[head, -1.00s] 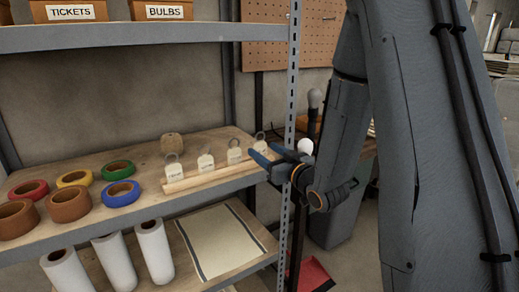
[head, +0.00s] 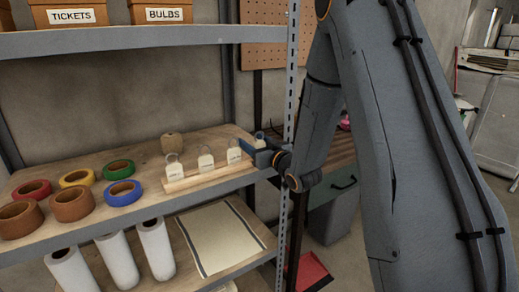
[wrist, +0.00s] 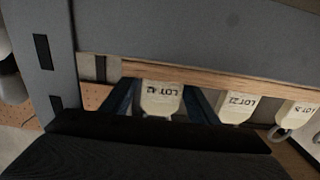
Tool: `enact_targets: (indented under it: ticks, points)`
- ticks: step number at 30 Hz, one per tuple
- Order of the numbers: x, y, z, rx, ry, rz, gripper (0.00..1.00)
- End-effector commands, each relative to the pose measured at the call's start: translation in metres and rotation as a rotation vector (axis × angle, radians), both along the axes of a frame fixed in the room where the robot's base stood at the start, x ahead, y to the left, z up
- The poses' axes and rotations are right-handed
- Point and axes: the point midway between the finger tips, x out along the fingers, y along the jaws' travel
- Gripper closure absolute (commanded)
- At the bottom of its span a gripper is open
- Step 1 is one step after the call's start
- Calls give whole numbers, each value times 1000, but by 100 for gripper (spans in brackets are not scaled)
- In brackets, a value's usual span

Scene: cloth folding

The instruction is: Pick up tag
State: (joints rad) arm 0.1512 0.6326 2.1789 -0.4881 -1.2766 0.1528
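Several cream tags with metal rings stand in a row in a pale wooden holder (head: 208,178) on the middle shelf. Three show clearly in the head view: left tag (head: 174,170), middle tag (head: 205,161) and right tag (head: 234,154). The rightmost tag (head: 260,142) is mostly hidden by my gripper (head: 257,152). In the wrist view, a tag printed LOT and a number (wrist: 160,98) sits between my two blue fingers, with a finger on each side. My gripper (wrist: 161,103) is open around it. Two neighbouring tags (wrist: 237,108) (wrist: 299,114) stand to its right there.
A metal shelf post (head: 291,100) stands close to my gripper. Tape rolls (head: 122,192) lie on the shelf left of the holder, and a brown object (head: 172,146) is behind it. White rolls (head: 155,248) and a striped cloth (head: 220,240) are on the shelf below.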

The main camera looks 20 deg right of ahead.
Motion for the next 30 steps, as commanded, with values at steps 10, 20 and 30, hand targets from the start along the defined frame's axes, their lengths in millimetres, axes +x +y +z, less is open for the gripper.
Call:
enact_targets:
  ticks: [10, 20, 30]
  points:
    - [0, 0, 0, 0, 0, 0, 100]
    - [0, 0, 0, 0, -1, 0, 100]
    - [0, 0, 16, 0, -2, 0, 100]
